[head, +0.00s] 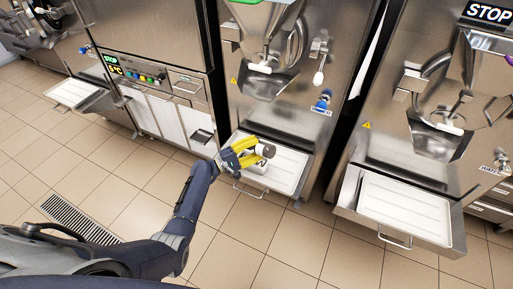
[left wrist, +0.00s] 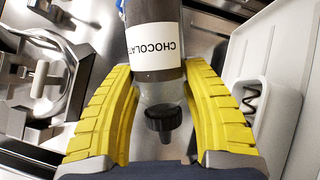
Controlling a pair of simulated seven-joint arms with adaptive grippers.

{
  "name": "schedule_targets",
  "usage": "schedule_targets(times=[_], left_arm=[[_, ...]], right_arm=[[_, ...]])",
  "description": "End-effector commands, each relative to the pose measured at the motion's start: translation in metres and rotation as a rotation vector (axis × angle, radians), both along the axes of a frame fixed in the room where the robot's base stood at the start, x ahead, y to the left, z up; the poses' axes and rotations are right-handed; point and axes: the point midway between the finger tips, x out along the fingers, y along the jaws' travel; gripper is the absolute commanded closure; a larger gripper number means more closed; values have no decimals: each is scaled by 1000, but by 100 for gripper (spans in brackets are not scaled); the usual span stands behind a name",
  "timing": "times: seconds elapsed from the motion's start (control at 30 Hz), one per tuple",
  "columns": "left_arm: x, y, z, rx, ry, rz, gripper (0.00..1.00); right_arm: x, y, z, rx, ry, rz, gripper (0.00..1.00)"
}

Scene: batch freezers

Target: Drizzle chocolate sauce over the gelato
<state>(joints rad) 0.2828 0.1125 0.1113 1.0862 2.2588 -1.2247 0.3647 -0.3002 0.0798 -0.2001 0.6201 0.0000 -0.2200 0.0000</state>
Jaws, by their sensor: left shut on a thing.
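My left gripper (head: 256,154), with yellow fingers, is shut on the chocolate sauce bottle. It is above the white tray of the middle freezer. In the left wrist view the bottle (left wrist: 157,45) is dark, with a white label reading CHOCOLATE, upside down in the picture. Its clear neck and black cap (left wrist: 163,118) lie between the yellow fingers (left wrist: 162,105). A small white container with a dark zigzag mark (head: 257,168) is just below the gripper, partly hidden by it. I cannot make out the gelato. My right gripper is not in view.
The middle tray (head: 289,168) sits in a pulled-out steel drawer with a front handle. Another white tray (head: 405,208) projects at the right. The middle freezer's hopper and spout (head: 264,68) stand above and behind. A floor drain (head: 75,218) is at the left; tiled floor is open in front.

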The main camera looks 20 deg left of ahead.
Motion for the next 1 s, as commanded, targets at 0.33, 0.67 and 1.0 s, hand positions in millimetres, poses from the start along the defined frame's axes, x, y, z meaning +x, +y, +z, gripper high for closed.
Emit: schedule_targets(times=[0.33, 0.67, 1.0], left_arm=[[0, 1, 13, 164, -85, 1, 93], [0, 0, 24, 328, -168, 0, 93], [0, 0, 26, 354, -182, 0, 93]], right_arm=[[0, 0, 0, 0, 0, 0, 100], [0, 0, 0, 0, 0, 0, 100], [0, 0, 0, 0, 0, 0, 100]])
